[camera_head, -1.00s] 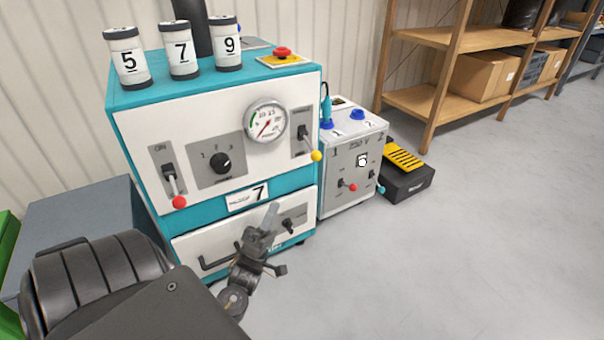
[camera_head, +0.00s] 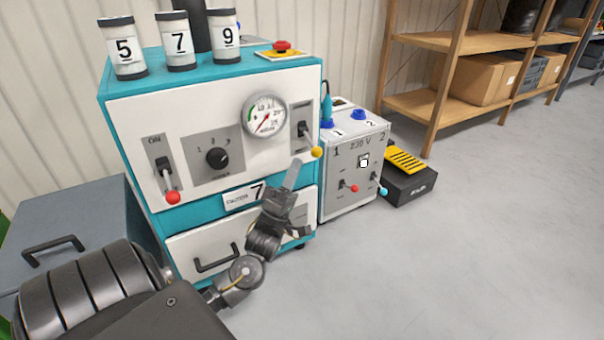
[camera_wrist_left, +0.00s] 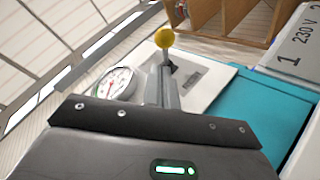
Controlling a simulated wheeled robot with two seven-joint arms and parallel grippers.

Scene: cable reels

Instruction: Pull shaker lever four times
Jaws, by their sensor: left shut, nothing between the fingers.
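A white and teal machine (camera_head: 130,110) has two levers on its front. One lever with a yellow knob (camera_head: 316,152) sits at the right, below a small plate whose label is too small to read. The other, with a red knob (camera_head: 173,197), sits at the left. My left gripper (camera_head: 297,165) is shut and empty, its fingers pointing up just left of and below the yellow knob. In the left wrist view the yellow knob (camera_wrist_left: 165,38) shows just beyond the tips of the shut fingers (camera_wrist_left: 163,80); contact cannot be told. My right gripper is not in view.
A gauge (camera_head: 263,115) and a rotary dial (camera_head: 217,158) are on the machine's front. Numbered cans (camera_head: 181,41) and a red button (camera_head: 282,46) are on top. A 230 V box (camera_head: 350,190) stands close at the right, near a wooden shelf (camera_head: 440,110).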

